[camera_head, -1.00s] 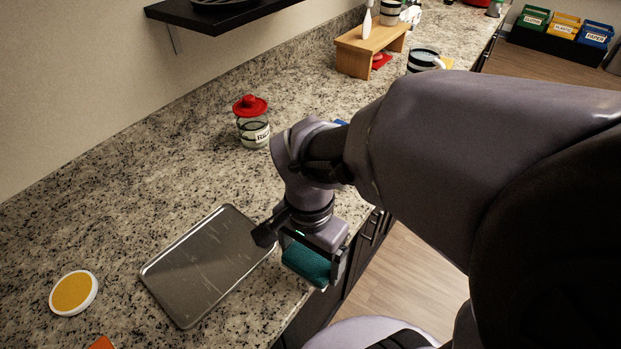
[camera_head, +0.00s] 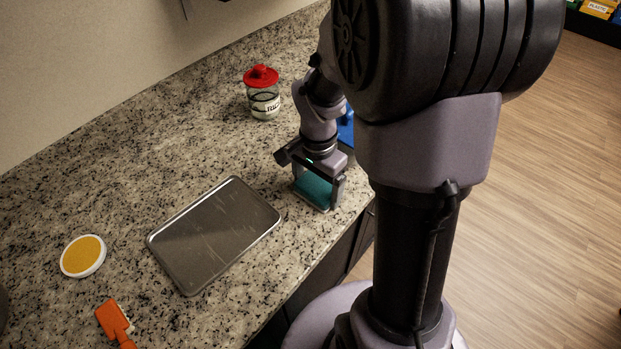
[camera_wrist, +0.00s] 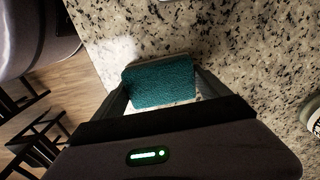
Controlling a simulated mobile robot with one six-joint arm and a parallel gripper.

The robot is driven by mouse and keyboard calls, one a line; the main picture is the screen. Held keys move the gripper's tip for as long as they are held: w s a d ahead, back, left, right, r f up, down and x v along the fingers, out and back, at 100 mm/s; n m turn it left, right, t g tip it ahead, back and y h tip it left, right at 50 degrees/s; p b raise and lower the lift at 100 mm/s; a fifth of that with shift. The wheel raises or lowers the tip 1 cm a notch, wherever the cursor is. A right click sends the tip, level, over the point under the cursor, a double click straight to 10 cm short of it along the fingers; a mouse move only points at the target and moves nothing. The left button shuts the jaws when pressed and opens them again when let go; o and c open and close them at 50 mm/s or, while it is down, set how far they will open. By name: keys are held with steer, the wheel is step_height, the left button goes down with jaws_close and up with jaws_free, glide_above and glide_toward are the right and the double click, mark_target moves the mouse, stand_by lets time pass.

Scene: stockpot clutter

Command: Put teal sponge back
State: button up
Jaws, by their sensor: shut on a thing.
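The teal sponge (camera_head: 313,188) is between the two fingers of my gripper (camera_head: 318,192), near the front edge of the counter, just right of the metal tray. My gripper is shut on it and points down. In the wrist view the teal sponge (camera_wrist: 160,82) sits between the fingertips (camera_wrist: 160,90), with a paler layer along its far edge. It is at or close above the granite; I cannot tell whether it touches.
A metal tray (camera_head: 215,235) lies left of my gripper. A red-lidded jar (camera_head: 263,95) stands behind. A yellow round disc (camera_head: 83,256) and an orange spatula (camera_head: 114,320) lie at the left. A blue object (camera_head: 346,128) is partly hidden by my arm. Bare granite lies between jar and tray.

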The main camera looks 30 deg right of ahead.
mark_target(316, 187)
steer(key=shift+f, duration=0.2)
steer(key=o, duration=1)
steer(key=shift+o, duration=0.2)
step_height(316, 187, up, 13)
steer(key=p, duration=0.6)
steer(key=s+a+r+n+t+y, duration=0.1)
steer(key=s+a+r+n+t, duration=0.2)
steer(key=a, duration=0.4)
steer(key=s+a+r+n+t+y, duration=0.1)
steer(key=s+a+r+n+t, duration=0.1)
steer(key=s+a+r+n, duration=0.4)
steer(key=shift+s+a+r+n+t+b, duration=0.35)
steer(key=shift+s+a, duration=0.4)
steer(key=shift+s, duration=0.4)
steer(key=shift+f, duration=0.1)
